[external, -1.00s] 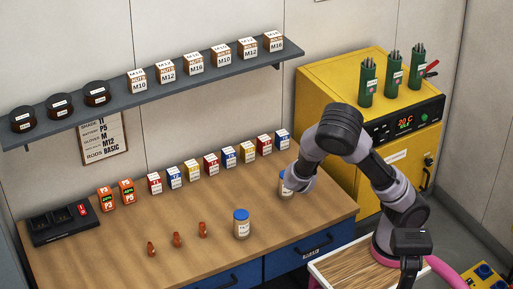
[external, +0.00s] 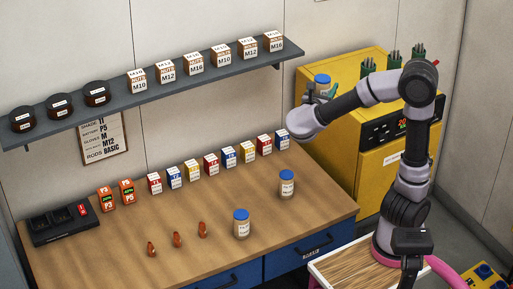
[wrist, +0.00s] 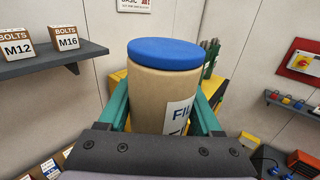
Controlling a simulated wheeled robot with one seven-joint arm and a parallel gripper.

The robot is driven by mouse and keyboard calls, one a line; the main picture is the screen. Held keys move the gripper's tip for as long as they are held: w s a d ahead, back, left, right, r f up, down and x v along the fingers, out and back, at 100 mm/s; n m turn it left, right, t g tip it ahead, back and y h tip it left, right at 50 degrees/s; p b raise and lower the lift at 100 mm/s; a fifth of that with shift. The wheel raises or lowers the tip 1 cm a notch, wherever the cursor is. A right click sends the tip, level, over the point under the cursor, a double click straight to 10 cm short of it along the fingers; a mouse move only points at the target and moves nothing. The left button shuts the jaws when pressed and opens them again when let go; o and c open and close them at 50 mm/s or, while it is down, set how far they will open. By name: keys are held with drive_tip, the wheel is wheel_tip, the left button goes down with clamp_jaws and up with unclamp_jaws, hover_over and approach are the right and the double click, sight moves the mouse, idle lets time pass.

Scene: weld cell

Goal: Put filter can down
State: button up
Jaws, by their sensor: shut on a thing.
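My gripper (external: 319,93) is shut on a filter can, tan with a blue lid (external: 322,79), held upright and raised in front of the yellow cabinet's top left in the external view. In the wrist view the held can (wrist: 163,95) fills the middle between teal fingers, its label partly cut off. What lies directly under it is hidden. Two similar blue-lidded cans stand on the wooden bench (external: 120,250): one near the front (external: 241,225) and one toward the right end (external: 287,186).
The yellow cabinet (external: 385,178) carries green rod holders (external: 394,60). A row of small boxes (external: 211,164) lines the bench back. A wall shelf (external: 205,75) holds jars and bolt boxes. Bare bench surrounds the cans.

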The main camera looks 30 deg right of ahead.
drive_tip(key=w+d+r+m+g+h, duration=0.35)
drive_tip(key=w+d+g, duration=0.25)
drive_tip(key=w+d, duration=0.4)
drive_tip(key=w+d+f+m+g, duration=0.2)
drive_tip(key=w+d, duration=0.4)
drive_tip(key=d, duration=0.3)
drive_tip(key=w+d+f+m+g, duration=0.1)
drive_tip(key=w+d+f+g, duration=0.1)
drive_tip(key=w+d, duration=0.6)
drive_tip(key=shift+s+d+f, duration=0.2)
drive_tip(key=shift+s+f, duration=0.25)
drive_tip(key=shift+f, duration=2)
drive_tip(key=shift+s+d+f, duration=0.2)
drive_tip(key=shift+s+f, duration=0.2)
drive_tip(key=shift+f, duration=2.1)
drive_tip(key=shift+s+d+f, duration=0.2)
drive_tip(key=shift+s+f, duration=0.25)
drive_tip(key=shift+f, duration=2)
drive_tip(key=shift+f, duration=0.2)
drive_tip(key=o, duration=1.4)
